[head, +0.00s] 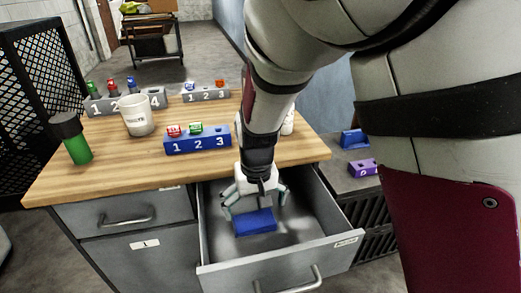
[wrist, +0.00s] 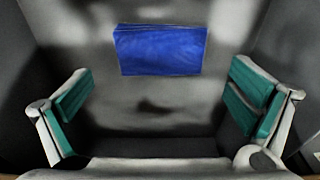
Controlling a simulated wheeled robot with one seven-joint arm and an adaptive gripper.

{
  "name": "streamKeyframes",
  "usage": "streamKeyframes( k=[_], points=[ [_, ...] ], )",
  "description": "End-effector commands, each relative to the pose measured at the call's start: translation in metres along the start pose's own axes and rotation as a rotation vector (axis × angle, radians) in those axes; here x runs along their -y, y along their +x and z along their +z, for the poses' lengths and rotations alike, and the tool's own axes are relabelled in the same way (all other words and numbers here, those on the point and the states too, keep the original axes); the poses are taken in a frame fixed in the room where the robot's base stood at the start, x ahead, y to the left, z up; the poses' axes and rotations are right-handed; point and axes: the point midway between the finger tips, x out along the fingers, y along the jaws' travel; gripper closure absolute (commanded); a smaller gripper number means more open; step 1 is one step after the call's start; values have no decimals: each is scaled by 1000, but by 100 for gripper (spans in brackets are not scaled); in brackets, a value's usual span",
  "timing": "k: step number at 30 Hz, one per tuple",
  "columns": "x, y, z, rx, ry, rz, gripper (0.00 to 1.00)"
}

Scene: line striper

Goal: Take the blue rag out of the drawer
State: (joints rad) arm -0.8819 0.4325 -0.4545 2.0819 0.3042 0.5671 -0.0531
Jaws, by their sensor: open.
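The blue rag (head: 256,222) is a flat folded block lying on the floor of the open drawer (head: 213,253). In the wrist view the rag (wrist: 160,50) lies at the upper middle, clear of the drawer walls. My gripper (head: 254,203) is inside the drawer opening, above and just behind the rag. In the wrist view my gripper (wrist: 160,108) is open, with its green-padded fingers far apart at left and right. Nothing is between the fingers, and the rag sits ahead of them, untouched as far as I can see.
The wooden desk top (head: 120,170) overhangs the drawer's back. On it stand a blue numbered block (head: 198,139), a white mug (head: 138,115) and a green bottle (head: 76,143). A lower side surface at right holds a blue item (head: 354,138) and a purple block (head: 362,168).

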Motion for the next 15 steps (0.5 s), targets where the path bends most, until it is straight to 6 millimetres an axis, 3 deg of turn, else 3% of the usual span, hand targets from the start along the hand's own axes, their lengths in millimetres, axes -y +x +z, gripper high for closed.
streamKeyframes(
  k=[5,15],
  points=[
    [0,11,0,1,-1,1,0],
    [1,54,0,2,0,1,0]
  ],
)
